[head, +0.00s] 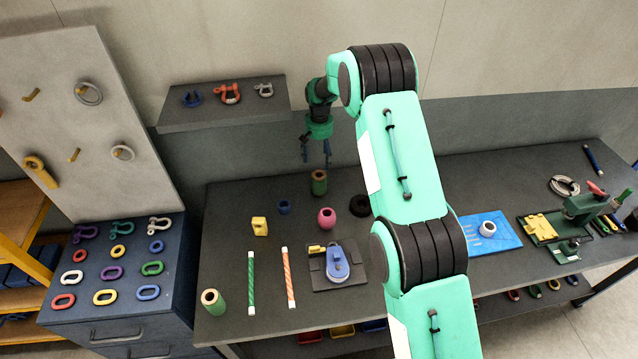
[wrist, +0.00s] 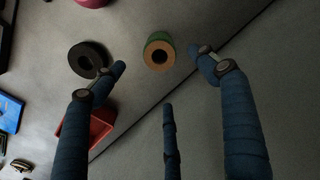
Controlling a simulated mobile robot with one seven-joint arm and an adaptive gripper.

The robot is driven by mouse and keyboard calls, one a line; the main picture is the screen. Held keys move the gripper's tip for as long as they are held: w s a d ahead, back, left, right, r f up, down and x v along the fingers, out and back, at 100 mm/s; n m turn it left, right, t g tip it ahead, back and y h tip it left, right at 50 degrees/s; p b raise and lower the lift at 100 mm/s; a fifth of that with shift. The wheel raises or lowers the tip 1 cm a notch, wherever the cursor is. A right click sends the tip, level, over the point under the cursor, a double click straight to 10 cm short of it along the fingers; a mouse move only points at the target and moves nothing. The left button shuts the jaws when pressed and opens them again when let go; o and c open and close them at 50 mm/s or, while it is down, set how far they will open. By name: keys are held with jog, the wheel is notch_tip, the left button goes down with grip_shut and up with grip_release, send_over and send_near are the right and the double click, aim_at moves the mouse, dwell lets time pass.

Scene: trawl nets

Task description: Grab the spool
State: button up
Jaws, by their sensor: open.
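A green spool (head: 319,182) with a tan end stands upright near the back of the dark table in the head view. It also shows in the wrist view (wrist: 158,52), its tan ring and dark hole facing the camera. My gripper (head: 316,160) hangs just above this spool, fingers pointing down. In the wrist view its fingers (wrist: 162,72) are spread wide, with the spool appearing between the tips. I see no contact, and nothing is held. A second, similar green spool (head: 213,301) stands at the table's front left corner.
A wall shelf (head: 225,116) with shackles juts out behind, left of my gripper.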

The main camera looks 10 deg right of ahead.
aim_at(319, 174)
dwell(0.3)
jog(key=shift+f+p, duration=0.5)
jog(key=shift+f, duration=3.8)
jog(key=shift+f, duration=0.15)
jog(key=shift+s+f+p, duration=0.1)
jog(key=shift+f+p, duration=0.55)
jog(key=shift+f, duration=1.8)
jog(key=c, duration=1.4)
jog(key=shift+a+r, duration=0.1)
jog(key=shift+r, duration=0.05)
jog(key=shift+r+b, duration=0.8)
jog(key=shift+r, duration=4.1)
